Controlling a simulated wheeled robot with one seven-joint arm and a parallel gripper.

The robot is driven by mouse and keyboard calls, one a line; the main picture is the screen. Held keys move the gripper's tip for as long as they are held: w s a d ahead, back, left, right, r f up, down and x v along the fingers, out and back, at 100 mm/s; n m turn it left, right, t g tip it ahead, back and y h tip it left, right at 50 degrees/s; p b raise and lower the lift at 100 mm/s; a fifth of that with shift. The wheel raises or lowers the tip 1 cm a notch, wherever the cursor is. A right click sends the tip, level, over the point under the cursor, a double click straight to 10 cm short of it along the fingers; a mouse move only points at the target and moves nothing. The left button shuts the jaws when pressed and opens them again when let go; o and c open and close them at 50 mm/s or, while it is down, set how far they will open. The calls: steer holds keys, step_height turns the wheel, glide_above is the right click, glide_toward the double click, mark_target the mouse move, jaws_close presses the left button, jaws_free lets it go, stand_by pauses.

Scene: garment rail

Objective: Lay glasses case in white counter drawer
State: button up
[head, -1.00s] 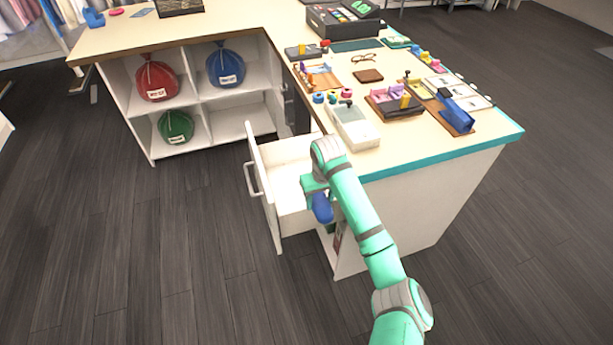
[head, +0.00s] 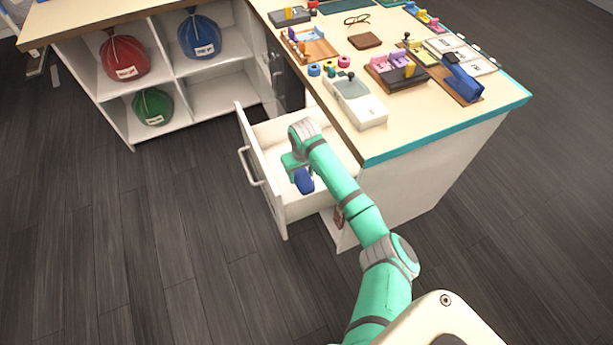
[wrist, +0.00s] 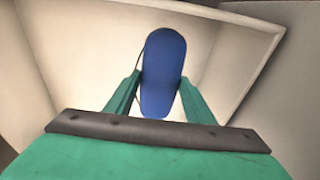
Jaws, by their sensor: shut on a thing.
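The blue glasses case (head: 304,181) is long and rounded. In the wrist view the case (wrist: 162,72) sits between the two green fingers of my gripper (wrist: 160,95), which is shut on it. The white counter drawer (head: 262,172) is pulled out from the counter. In the head view my gripper (head: 297,166) and the case are over the drawer's inside. The wrist view shows the drawer's pale wall (wrist: 240,28) around and beyond the case. I cannot tell whether the case touches the drawer floor. My arm hides part of the drawer.
The counter top (head: 390,135) stands right of the drawer, with a white device (head: 355,103) near its edge and several small items behind. Shelves with red (head: 123,55), blue (head: 201,36) and green (head: 153,106) bags stand at the back left. The floor (head: 150,250) is clear.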

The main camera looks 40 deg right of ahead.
mark_target(302, 177)
steer(key=shift+f, duration=3.5)
steer(key=o, duration=1.2)
steer(key=shift+f, duration=0.15)
steer(key=shift+r, duration=0.4)
steer(key=r, duration=0.3)
steer(key=s+r, duration=0.1)
steer(key=r, duration=0.7)
steer(key=shift+s+a+r, duration=0.2)
steer(key=shift+s, duration=0.15)
